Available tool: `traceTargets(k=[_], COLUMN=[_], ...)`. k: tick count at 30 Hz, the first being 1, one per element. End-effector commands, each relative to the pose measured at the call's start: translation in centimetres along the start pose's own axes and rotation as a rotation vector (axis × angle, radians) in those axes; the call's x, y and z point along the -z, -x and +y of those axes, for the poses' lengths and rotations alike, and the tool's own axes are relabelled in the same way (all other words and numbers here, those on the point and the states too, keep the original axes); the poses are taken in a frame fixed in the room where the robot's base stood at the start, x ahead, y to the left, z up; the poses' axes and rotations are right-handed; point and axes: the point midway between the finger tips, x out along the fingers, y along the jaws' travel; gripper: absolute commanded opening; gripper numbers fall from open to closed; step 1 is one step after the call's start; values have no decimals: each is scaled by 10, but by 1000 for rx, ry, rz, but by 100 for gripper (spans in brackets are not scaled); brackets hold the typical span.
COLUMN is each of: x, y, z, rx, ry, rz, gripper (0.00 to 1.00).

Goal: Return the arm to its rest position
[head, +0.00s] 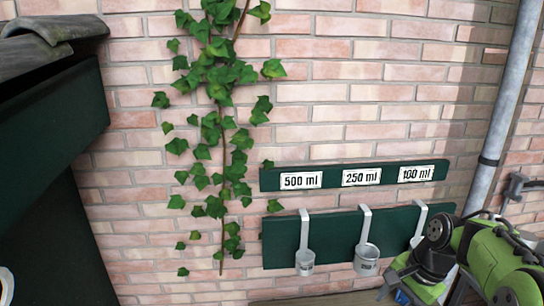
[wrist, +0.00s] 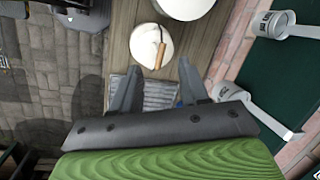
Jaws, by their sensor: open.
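My gripper (wrist: 158,90) is open in the wrist view, with its two dark fingers apart and nothing between them. It hangs above a wooden shelf (wrist: 127,47), with a grey ribbed patch visible below the fingertips. In the head view my green arm is at the lower right, in front of the brick wall and close to the hanging measures. The fingertips cannot be made out clearly there.
Measuring ladles hang on a green board (head: 284,238) under labels 500 ml (head: 301,180), 250 ml (head: 361,177) and 100 ml (head: 416,173); my arm partly covers the rightmost. A grey pipe (head: 502,100) runs down at right. White round containers (wrist: 152,45) stand on the shelf.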

Motion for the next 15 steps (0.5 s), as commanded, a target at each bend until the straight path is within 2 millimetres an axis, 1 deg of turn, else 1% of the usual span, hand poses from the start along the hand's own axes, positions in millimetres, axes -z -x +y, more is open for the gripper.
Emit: traceTargets(k=[1, 2, 3, 5, 6, 8, 9, 11, 12, 15], x=[-27, -41, -60, -87, -104, -128, -142, -162, -172, -191], y=[-5, -4, -2, -1, 0, 0, -2, -5, -8, -17], z=[-2, -2, 0, 5, 11, 22, 32, 48, 60, 86], rx=[-18, -27, -37, -48, -53, -56, -56, -52, -47, -33], ry=[108, 170, 253, 374, 454, 573, 651, 768, 843, 997], rz=[46, 70, 103, 152, 184, 230, 260, 303, 329, 382], gripper=[44, 44, 44, 44, 44, 44, 44, 44, 44, 44])
